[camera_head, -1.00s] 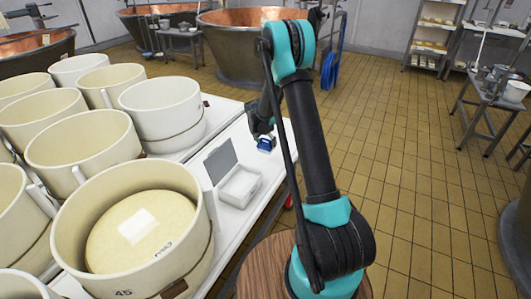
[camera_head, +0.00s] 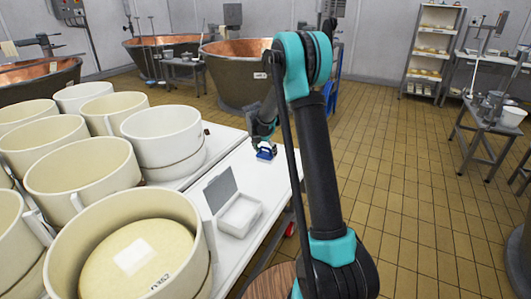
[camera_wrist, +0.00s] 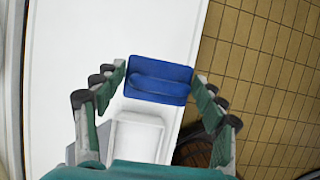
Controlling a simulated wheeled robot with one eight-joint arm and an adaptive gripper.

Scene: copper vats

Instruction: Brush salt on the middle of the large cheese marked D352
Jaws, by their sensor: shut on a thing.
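The large cheese (camera_head: 118,272) lies in a round cream mould (camera_head: 60,245) at the lower left of the head view. A white square patch (camera_head: 134,257) is on its middle. Dark writing near its front edge is too small to read surely. My gripper (camera_wrist: 159,80) is shut on a blue brush (camera_wrist: 158,92), held between its two fingers. I cannot tell whether the brush touches the table.
Several other cream moulds (camera_head: 68,170) crowd the left of the white table (camera_head: 262,185). Copper vats (camera_head: 228,80) stand behind. The tiled floor on the right is open, with a metal stand (camera_head: 485,120) and shelves (camera_head: 433,50) further off.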

